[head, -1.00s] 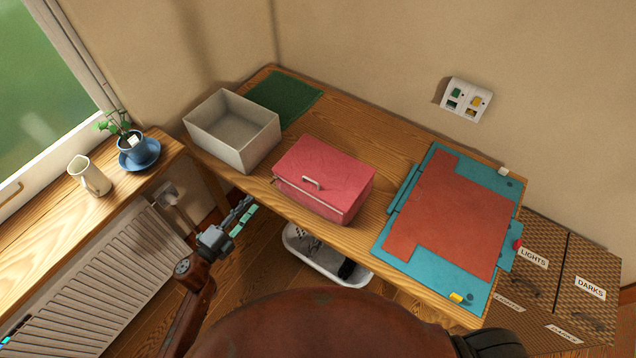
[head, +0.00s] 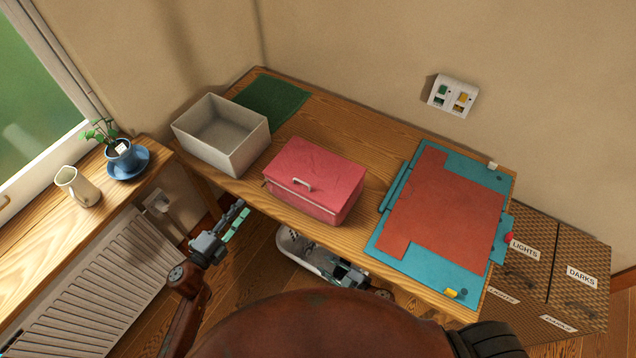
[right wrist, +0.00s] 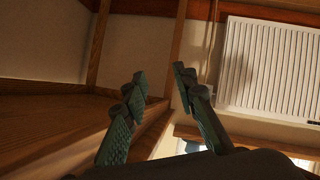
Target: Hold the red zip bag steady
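My right gripper's housing (head: 350,274) shows just in front of the table edge, below the bag, partly hidden. In the right wrist view my right gripper (right wrist: 157,82) is open with nothing between its fingers. Neither gripper touches the bag.
A grey open bin (head: 221,135) and green mat (head: 270,103) are left of the bag. A teal folding board with red cloth (head: 455,210) lies to the right. A sill holds a pitcher (head: 78,187) and plant.

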